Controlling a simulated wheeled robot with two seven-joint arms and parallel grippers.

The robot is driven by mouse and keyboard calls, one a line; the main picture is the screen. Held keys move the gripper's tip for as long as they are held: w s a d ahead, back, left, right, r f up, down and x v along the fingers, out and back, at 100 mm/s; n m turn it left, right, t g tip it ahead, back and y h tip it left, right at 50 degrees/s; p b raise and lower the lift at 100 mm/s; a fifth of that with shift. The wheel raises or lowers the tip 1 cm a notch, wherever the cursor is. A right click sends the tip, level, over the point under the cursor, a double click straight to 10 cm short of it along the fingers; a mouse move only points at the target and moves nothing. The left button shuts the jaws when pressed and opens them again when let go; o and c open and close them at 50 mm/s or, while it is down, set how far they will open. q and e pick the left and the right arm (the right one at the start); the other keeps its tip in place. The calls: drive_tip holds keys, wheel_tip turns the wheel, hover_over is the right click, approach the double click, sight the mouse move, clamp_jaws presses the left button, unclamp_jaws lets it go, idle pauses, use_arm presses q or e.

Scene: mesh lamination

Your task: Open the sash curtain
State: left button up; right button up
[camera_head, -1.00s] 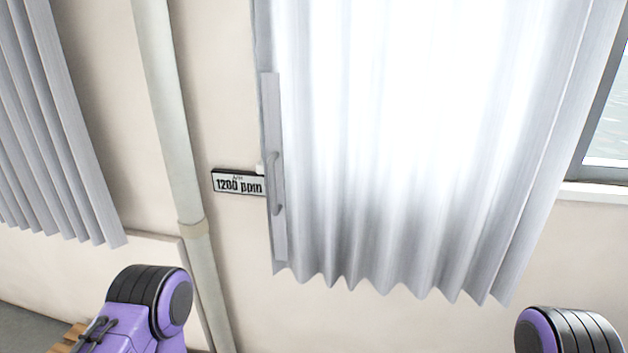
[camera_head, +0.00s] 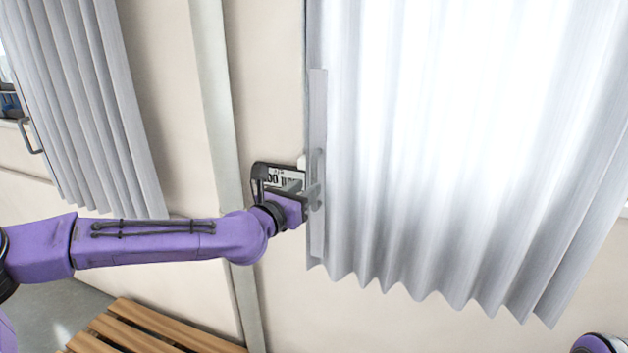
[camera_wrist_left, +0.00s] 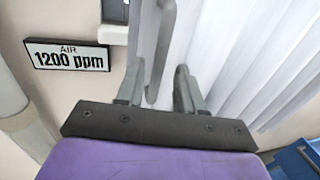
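The pale grey pleated sash curtain (camera_head: 440,170) hangs over a bright window in the head view. A flat strip (camera_head: 318,110) with a vertical bar handle (camera_head: 320,165) runs down its left edge. My left gripper (camera_head: 314,195) is at the handle's lower part. In the left wrist view, the curtain (camera_wrist_left: 235,60) fills the upper right. The two fingers of my left gripper (camera_wrist_left: 158,88) are apart, and the grey handle (camera_wrist_left: 163,45) shows between them. I cannot tell whether they touch it. My right gripper is out of view.
A wall sign reading 1200 ppm (camera_wrist_left: 68,57) is left of the handle. A vertical pipe (camera_head: 215,110) runs down the wall. Another curtain (camera_head: 85,110) hangs at the left. A wooden slatted pallet (camera_head: 150,330) lies below my left arm.

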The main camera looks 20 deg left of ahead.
sight(312, 184)
use_arm(q)
drive_tip(key=p+x, duration=0.1)
drive_tip(key=x, duration=0.3)
drive_tip(key=shift+w, duration=0.35)
clamp_jaws()
drive_tip(key=shift+d+f, duration=0.1)
